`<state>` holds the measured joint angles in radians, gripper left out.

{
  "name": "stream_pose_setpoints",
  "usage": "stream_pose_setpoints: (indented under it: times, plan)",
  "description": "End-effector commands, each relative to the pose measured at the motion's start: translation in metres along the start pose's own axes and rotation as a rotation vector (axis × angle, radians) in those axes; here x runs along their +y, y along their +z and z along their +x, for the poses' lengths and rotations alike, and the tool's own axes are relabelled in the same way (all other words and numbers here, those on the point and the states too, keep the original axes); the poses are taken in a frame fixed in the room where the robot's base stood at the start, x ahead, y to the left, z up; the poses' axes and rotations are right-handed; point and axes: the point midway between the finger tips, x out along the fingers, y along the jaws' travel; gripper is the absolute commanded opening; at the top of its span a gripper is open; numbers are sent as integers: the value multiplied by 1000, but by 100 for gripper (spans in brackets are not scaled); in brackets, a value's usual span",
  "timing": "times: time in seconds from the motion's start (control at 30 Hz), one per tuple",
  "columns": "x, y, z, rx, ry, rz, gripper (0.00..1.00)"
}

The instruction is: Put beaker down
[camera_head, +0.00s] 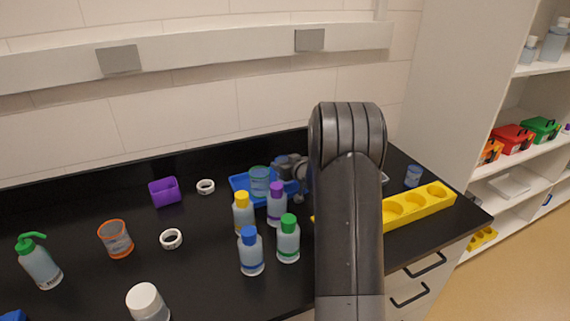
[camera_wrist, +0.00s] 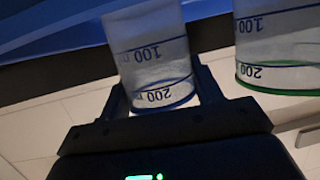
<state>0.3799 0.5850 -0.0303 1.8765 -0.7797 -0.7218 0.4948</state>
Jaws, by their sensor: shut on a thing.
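My gripper (camera_wrist: 158,88) is shut on a clear beaker (camera_wrist: 152,50) with a dark blue rim and 100 and 200 marks, one finger on each side. A second clear beaker (camera_wrist: 280,45) with a green rim stands beside it, a small gap apart. Blue tray surface (camera_wrist: 45,22) shows behind the held beaker; whether its base touches the tray cannot be told. In the head view, my gripper (camera_head: 290,167) is at the back right of the blue tray (camera_head: 239,182), partly hidden by my arm. A beaker (camera_head: 260,183) stands in the tray left of my gripper.
Bottles with yellow (camera_head: 243,215), purple (camera_head: 277,207), blue (camera_head: 250,252) and green (camera_head: 288,240) caps stand close in front of the tray. A yellow rack (camera_head: 437,201) is at the right, partly behind my arm. The dark counter (camera_head: 95,206) has free room at left.

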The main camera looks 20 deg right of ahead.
Motion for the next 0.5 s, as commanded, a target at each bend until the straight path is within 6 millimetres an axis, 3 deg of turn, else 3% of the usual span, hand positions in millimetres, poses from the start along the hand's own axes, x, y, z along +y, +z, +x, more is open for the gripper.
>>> stream_pose_setpoints:
  times: [0.3,0.33,0.5]
  plan:
    - [0,3,1,0,0,1,37]
    - [0,3,1,1,0,1,61]
    - [0,2,1,1,0,0,75]
